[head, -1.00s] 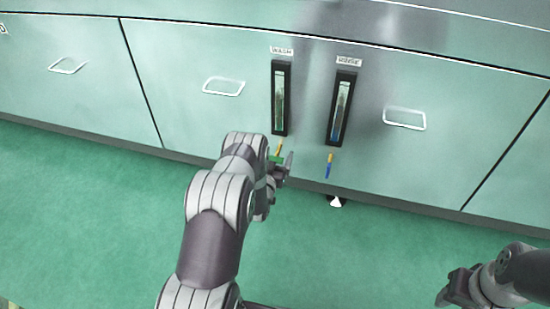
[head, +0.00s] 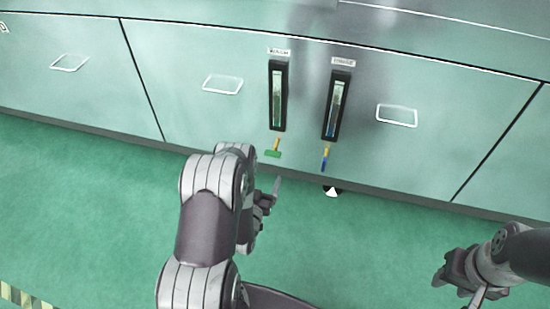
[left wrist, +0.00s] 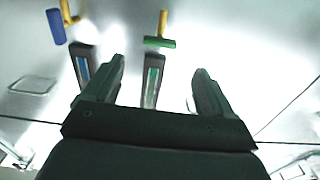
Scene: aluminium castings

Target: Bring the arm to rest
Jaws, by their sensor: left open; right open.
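My left gripper (head: 268,197) is in front of the cabinet, below the gauge marked WASH, and stands apart from the cabinet front. In the left wrist view its two fingers (left wrist: 160,85) are spread with nothing held between them. My left arm comes in from the lower left and bends forward. My right gripper (head: 456,290) is at the lower right over the green floor, open and seemingly empty, partly hidden by its own wrist.
A cabinet front carries a WASH gauge (head: 277,97) with a green-ended yellow handle (head: 275,149) below, and a RINSE gauge (head: 336,106) with a blue-ended yellow handle (head: 325,158). Drawer pulls (head: 222,84) stick out. The green floor (head: 90,210) is clear.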

